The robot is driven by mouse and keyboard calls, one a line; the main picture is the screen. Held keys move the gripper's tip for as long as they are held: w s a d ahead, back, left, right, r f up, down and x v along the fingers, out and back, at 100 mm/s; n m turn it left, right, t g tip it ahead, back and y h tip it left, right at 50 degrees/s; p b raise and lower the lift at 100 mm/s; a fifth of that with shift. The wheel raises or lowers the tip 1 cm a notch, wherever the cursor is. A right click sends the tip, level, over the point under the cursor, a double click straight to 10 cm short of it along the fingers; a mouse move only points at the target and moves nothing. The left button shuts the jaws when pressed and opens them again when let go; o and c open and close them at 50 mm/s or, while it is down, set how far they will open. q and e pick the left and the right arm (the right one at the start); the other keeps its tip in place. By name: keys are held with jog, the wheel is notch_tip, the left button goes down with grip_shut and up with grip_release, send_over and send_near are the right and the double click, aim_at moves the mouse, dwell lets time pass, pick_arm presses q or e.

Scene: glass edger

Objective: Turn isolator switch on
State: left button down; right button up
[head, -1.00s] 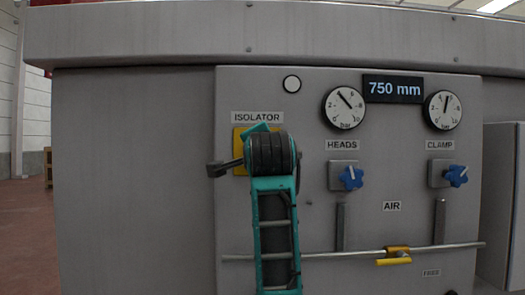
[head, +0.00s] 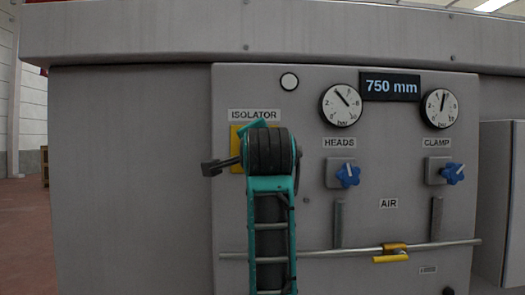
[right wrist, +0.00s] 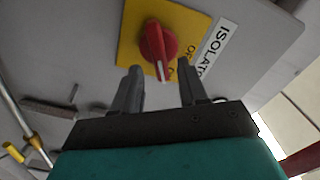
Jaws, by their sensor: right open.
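The isolator switch is a red rotary knob (right wrist: 158,43) with a white pointer line, on a yellow plate (right wrist: 128,30). In the right wrist view the pointer end faces down toward the gap between my fingers. Lettering on the plate is partly hidden. My right gripper (right wrist: 160,74) is open, its two dark fingers just short of the knob, one to each side below it, with nothing between them. In the head view my right arm covers the knob, and only part of the yellow plate (head: 236,155) shows under the ISOLATOR label (head: 254,115). My left gripper is not in view.
Right of the isolator are the blue HEADS knob (head: 347,175) and CLAMP knob (head: 453,173), with two gauges (head: 341,105) above. A display (head: 391,87) reads 750 mm. Below runs a metal air pipe (head: 340,251) with a yellow valve handle (head: 390,258). The panel's left side is clear.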

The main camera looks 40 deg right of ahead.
jog(key=v, duration=1.1)
jog(key=shift+d, duration=0.1)
jog(key=w+a+f+n+y, duration=0.1)
jog(key=w+f+n+y, duration=0.1)
jog(key=w+f+n, duration=0.45)
jog(key=w+a+f+n+y, duration=0.1)
jog(key=w+a+f+n, duration=0.15)
jog(key=f, duration=0.65)
notch_tip(320, 180, down, 15)
jog(key=a+n+y+p, duration=0.2)
jog(key=n+y, duration=0.1)
jog(key=n, duration=0.2)
jog(key=s+a+f+n+g+y, duration=0.1)
jog(key=s+f+n+y, duration=0.15)
jog(key=f, duration=0.45)
jog(key=s+a+f+n+g+y, duration=0.1)
jog(key=s+a+f+n, duration=0.15)
jog(key=f, duration=0.55)
jog(key=s+a+f+n+g+y+p, duration=0.1)
jog(key=s+a+f+n+g+y, duration=0.1)
jog(key=s+f, duration=1.1)
jog(key=s, duration=0.4)
jog(key=shift+f, duration=0.4)
jog(key=shift+s, duration=0.1)
